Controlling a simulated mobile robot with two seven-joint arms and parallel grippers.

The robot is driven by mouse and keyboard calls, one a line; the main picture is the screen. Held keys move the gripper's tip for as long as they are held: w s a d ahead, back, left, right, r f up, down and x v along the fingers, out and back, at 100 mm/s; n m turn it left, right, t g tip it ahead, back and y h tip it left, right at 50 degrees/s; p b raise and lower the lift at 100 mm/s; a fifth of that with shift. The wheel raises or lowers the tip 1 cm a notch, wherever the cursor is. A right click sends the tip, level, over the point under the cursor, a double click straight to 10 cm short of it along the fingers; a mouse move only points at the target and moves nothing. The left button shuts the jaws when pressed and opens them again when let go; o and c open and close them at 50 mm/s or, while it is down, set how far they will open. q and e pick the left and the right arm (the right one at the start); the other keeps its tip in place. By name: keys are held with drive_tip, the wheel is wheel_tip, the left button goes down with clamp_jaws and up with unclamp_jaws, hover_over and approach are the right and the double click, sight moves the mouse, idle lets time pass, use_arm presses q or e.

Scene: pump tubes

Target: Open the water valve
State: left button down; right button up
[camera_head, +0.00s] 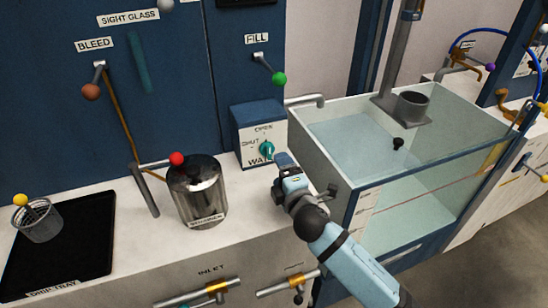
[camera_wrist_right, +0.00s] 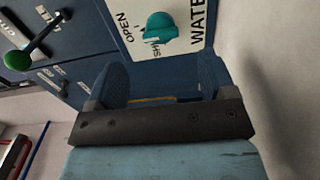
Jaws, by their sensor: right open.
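The water valve is a teal knob (camera_head: 266,150) on the white front plate of a blue box, with OPEN printed above it and SHUT to its left. The knob also shows in the right wrist view (camera_wrist_right: 160,28), beyond the fingertips. I cannot tell exactly which mark it points to. My right gripper (camera_head: 283,160) is just in front of and to the lower right of the knob. Its two fingers (camera_wrist_right: 162,78) are apart with nothing between them, and the knob is outside them. My left gripper is in neither view.
A clear water tank (camera_head: 420,190) stands close to the right of my right arm. A steel canister (camera_head: 198,195) with a red knob stands left on the white counter. A black drip tray (camera_head: 75,245) lies at far left. The green FILL lever (camera_head: 279,78) is above the box.

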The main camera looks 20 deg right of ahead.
drive_tip(key=s, duration=0.5)
drive_tip(key=shift+s, duration=0.15)
